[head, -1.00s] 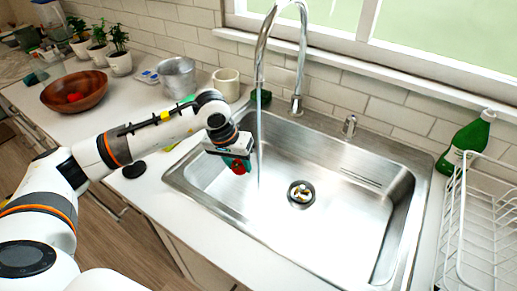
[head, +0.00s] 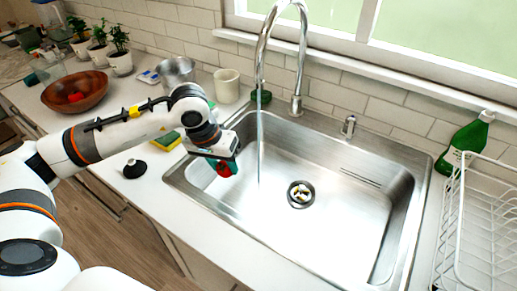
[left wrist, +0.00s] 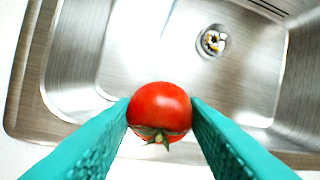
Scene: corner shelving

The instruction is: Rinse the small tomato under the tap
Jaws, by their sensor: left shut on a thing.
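A small red tomato (left wrist: 160,112) with a green stem sits between the two teal fingers of my left gripper (left wrist: 162,118) in the left wrist view. In the head view the left gripper (head: 226,168) is shut on the tomato (head: 225,169) over the left part of the steel sink (head: 330,230). The tap (head: 262,50) is running, and its thin water stream (head: 259,150) falls into the sink. The tomato is to the left of the stream, apart from it. My right gripper is not in view.
A drain (head: 300,194) holds some pale bits. A white dish rack (head: 490,215) and a green bottle (head: 467,138) stand at the right. A sponge (head: 167,140), black stopper (head: 134,169), white mug (head: 227,86), metal pot (head: 177,72) and wooden bowl (head: 75,92) are on the left counter.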

